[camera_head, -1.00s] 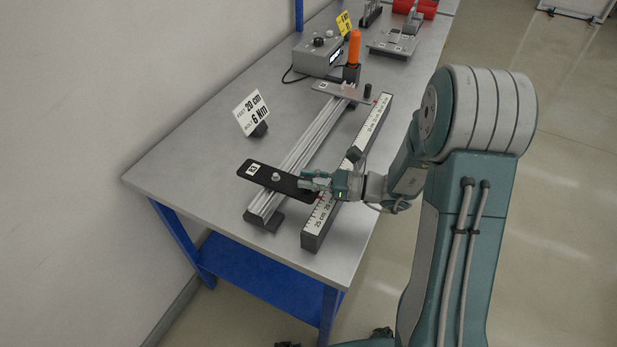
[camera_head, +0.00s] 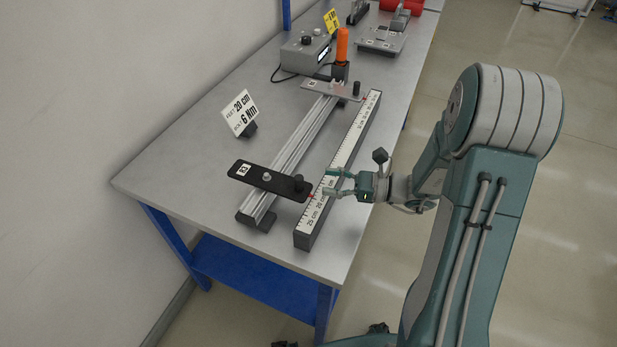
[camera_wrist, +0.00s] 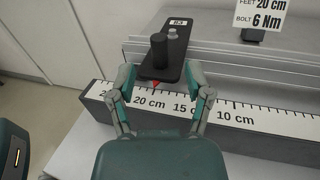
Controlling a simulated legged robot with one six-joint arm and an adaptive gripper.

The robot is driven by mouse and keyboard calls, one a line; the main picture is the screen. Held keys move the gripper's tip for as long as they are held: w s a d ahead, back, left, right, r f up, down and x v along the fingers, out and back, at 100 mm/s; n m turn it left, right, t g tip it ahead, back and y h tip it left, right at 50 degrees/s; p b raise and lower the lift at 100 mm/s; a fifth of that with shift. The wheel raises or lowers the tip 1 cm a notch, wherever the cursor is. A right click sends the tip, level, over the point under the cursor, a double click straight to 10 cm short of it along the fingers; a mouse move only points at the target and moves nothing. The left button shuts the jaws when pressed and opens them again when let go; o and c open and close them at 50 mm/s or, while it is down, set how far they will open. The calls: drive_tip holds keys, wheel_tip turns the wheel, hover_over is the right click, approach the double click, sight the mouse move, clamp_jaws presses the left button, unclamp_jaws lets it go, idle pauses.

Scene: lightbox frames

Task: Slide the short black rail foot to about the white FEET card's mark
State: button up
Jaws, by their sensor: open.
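The black rail foot (camera_head: 262,178), a flat plate with a white tag, lies across the near part of the silver rail (camera_head: 292,150). Its upright black knob (camera_wrist: 159,52) is at the end nearest me. Its red pointer (camera_wrist: 155,85) sits over the ruler (camera_head: 310,222), by the printed 20 cm in the wrist view. The white FEET card (camera_head: 240,113) reads 20 cm and bolt 6 Nm; it also shows in the wrist view (camera_wrist: 262,18). My gripper (camera_head: 328,183) is open and empty, just right of the foot's knob end, with no clear contact.
A grey plate (camera_head: 330,89) lies across the rail's far end. Beyond it are an orange-handled tool (camera_head: 342,46) and a grey control box (camera_head: 304,53) with a cable. The bench's right edge runs below my arm.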

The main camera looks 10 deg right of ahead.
drive_tip(key=v, duration=0.4)
drive_tip(key=shift+s+d, duration=0.1)
drive_tip(key=shift+d, duration=0.3)
drive_tip(key=s+a+r+n+g+h, duration=0.5)
drive_tip(key=s+a+n+g+h, duration=0.25)
drive_tip(key=s+n, duration=0.4)
drive_tip(key=s+d+r+n+t+h, duration=0.5)
drive_tip(key=r+n+t+h, duration=0.2)
drive_tip(key=r+n+h, duration=0.1)
drive_tip(key=shift+r+n+h, duration=0.2)
drive_tip(key=shift+n+h, duration=0.55)
drive_tip(key=shift+n, duration=0.4)
drive_tip(key=shift+a, duration=0.1)
